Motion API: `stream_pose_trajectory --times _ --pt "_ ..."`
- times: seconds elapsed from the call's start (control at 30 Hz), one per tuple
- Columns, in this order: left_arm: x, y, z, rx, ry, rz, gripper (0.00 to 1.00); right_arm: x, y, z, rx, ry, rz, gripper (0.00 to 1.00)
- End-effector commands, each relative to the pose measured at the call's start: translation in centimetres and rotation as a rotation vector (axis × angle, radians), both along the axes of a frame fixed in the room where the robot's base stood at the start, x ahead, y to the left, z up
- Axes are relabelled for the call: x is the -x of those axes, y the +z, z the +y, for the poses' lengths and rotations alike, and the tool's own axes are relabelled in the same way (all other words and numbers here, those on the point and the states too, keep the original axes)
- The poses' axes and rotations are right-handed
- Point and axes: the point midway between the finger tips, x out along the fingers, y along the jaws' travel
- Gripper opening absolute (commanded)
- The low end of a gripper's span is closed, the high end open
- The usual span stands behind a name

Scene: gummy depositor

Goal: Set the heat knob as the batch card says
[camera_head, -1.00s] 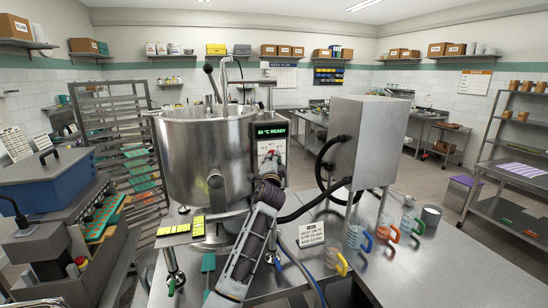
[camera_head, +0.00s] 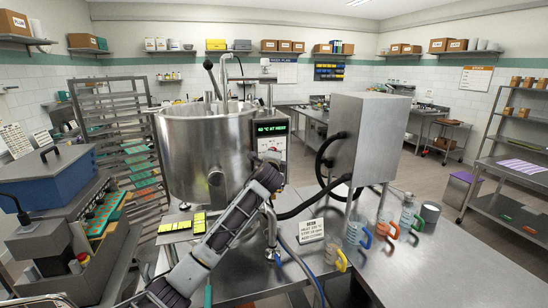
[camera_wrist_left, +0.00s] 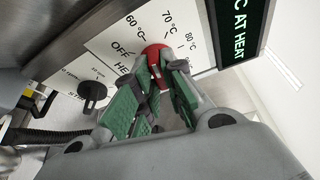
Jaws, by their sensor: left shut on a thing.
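The heat knob (camera_wrist_left: 153,53) is red and sits on a white panel (camera_wrist_left: 100,45) marked OFF, 60, 70 and 80 °C. My left gripper (camera_wrist_left: 155,78) is shut on it; the fingers hide the knob's pointer. In the head view my left gripper (camera_head: 270,163) reaches the panel beside the steel kettle (camera_head: 190,150), hiding the knob. The green display (camera_head: 272,128) ends in "AT HEAT"; it also shows in the left wrist view (camera_wrist_left: 240,28). The batch card (camera_head: 311,231) stands on the steel table, its print too small to read surely. My right gripper is out of view.
A black stir knob (camera_wrist_left: 92,91) is left of the heat knob. A steel box (camera_head: 362,140) with black hoses stands right of the kettle. Several jugs, one with a blue handle (camera_head: 364,237), stand near the card. The table's right front is clear.

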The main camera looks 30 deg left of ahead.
Motion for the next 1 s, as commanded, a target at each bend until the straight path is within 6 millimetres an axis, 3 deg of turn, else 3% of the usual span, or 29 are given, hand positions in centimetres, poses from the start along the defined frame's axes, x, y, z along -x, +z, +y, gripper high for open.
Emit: stream_pose_trajectory --times 1.0 --pt "-0.27 0.75 -0.08 -0.6 0.005 0.698 0.0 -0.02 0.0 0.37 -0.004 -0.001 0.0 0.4"
